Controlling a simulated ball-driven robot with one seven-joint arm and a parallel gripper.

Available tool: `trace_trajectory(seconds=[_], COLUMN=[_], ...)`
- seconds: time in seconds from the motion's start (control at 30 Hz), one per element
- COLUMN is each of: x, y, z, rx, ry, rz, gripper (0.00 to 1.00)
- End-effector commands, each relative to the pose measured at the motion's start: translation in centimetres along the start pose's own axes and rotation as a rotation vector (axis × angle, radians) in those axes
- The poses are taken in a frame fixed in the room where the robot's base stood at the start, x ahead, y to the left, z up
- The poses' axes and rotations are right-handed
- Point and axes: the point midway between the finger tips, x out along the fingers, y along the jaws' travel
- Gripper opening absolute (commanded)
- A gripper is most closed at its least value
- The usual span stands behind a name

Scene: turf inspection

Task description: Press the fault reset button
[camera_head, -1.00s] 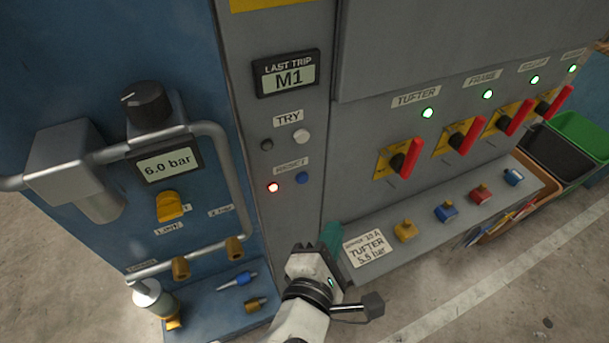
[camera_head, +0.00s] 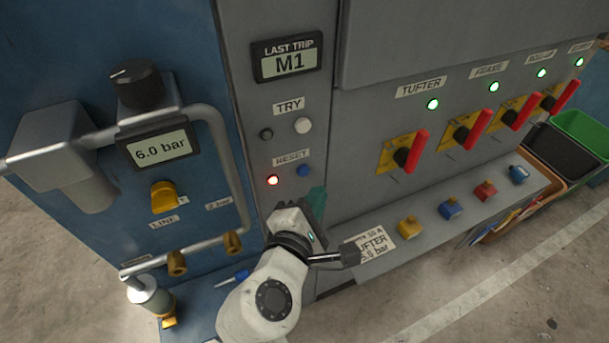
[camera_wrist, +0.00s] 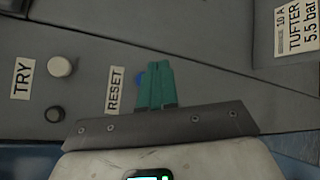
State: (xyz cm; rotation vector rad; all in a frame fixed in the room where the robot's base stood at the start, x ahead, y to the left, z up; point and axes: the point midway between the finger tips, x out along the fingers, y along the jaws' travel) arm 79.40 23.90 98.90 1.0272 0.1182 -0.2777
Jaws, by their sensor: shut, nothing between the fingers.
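The blue reset button (camera_head: 303,171) sits on the grey panel beside a lit red lamp (camera_head: 273,180), under the RESET label (camera_head: 292,157). My gripper (camera_head: 316,200) has green fingers that are shut and empty, just below the button in the head view. In the wrist view, the shut fingertips (camera_wrist: 159,66) are at the button (camera_wrist: 139,79), which is partly hidden behind them beside the RESET label (camera_wrist: 115,90). I cannot tell whether the fingertips touch it.
Above are a white TRY button (camera_head: 303,125), a dark lamp (camera_head: 266,134) and the M1 display (camera_head: 289,64). Red-handled switches (camera_head: 416,152) stand to the right, over a ledge with coloured blocks (camera_head: 450,208). Pipes (camera_head: 228,150) run at the left.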

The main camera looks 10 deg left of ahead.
Motion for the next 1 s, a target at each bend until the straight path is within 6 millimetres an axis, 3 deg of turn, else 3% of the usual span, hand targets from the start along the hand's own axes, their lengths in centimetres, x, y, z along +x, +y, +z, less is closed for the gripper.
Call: trace_trajectory(seconds=[0.3, 1.0], x=[1.6, 1.6], y=[1.1, 1.2], z=[-1.1, -1.1], rx=[-0.001, -0.001], ry=[-0.001, -0.001], rz=[-0.001, -0.001], gripper=[0.0, 0.0])
